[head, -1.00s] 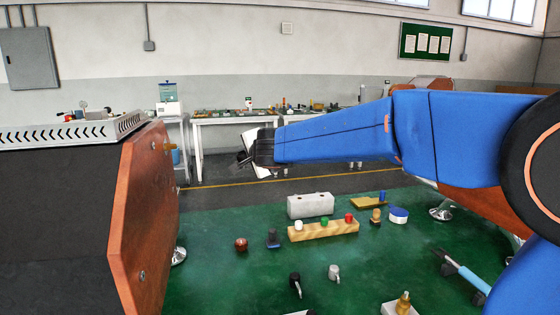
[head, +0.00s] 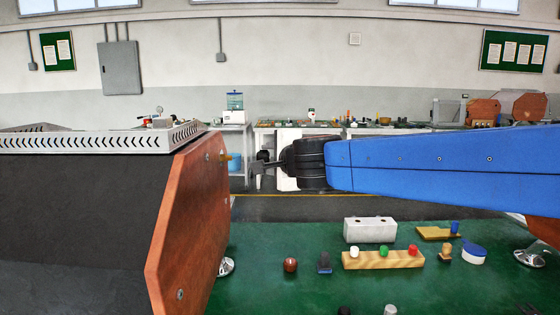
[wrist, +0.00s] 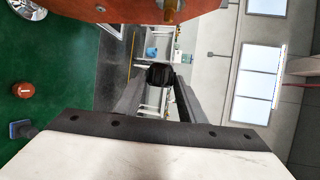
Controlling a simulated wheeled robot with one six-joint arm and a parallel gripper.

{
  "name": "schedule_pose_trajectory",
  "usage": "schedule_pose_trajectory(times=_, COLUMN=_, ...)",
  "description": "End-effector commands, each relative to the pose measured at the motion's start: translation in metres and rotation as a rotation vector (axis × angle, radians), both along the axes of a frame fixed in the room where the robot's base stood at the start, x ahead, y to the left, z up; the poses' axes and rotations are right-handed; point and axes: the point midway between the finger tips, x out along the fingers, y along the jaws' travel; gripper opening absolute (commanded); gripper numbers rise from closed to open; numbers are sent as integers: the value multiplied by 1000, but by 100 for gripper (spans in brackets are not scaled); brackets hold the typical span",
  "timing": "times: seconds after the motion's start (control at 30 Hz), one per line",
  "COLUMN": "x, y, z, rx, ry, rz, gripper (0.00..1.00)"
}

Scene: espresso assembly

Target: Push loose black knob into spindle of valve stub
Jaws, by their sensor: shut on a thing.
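The loose black knob (wrist: 160,75) sits between the two fingertips of my gripper (wrist: 160,88) in the wrist view. My gripper is shut on it. In the head view my gripper (head: 264,166) points left, and the knob (head: 262,155) shows small and dark at its tip. The brass valve stub (head: 232,158) sticks out of the red-brown side panel (head: 190,215) of the machine. A gap separates the knob from the stub. In the wrist view the stub (wrist: 174,10) is at the top edge, partly cut off. The spindle's end is too small to make out.
The space between gripper and panel is clear.

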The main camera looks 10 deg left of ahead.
Motion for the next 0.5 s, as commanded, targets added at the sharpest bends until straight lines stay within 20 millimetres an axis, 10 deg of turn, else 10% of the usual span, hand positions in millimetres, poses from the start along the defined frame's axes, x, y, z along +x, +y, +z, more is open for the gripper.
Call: schedule_pose_trajectory(times=0.5, x=-5, y=22, z=0, rx=0, ry=0, rz=-1, gripper=14)
